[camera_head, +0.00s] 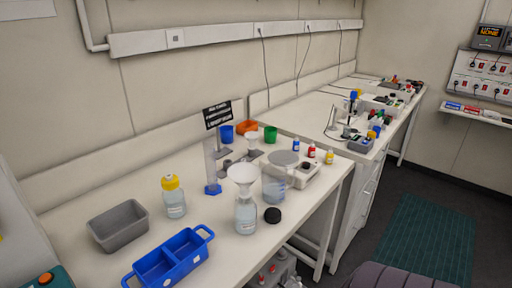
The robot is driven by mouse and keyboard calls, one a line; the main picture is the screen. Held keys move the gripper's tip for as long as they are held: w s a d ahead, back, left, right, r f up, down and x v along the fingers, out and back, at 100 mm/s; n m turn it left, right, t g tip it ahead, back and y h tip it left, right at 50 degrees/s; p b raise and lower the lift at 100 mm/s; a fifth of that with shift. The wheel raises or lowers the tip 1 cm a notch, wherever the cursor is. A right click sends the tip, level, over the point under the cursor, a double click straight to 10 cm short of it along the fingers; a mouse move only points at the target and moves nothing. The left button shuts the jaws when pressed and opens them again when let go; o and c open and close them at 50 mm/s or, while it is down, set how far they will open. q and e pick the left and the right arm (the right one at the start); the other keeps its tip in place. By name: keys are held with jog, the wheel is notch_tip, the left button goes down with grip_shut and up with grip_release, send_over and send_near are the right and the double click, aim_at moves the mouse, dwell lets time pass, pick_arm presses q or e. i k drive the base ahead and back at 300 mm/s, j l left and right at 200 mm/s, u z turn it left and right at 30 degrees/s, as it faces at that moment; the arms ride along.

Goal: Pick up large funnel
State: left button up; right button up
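A large white funnel (243,174) sits mouth up in the neck of a clear bottle (246,216) on the near bench. A smaller white funnel (252,138) stands farther back, beside a grey stand. Neither of my grippers shows in the head view.
Around the bottle are a black cap (272,215), a beaker (273,187), a balance (300,171) and a blue-based cylinder (212,172). A yellow-capped bottle (173,197), grey bin (118,226) and blue tray (170,262) stand left. Bare bench lies between the blue tray and the bottle.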

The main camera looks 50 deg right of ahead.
aim_at(244, 174)
jog(key=z, duration=1.5)
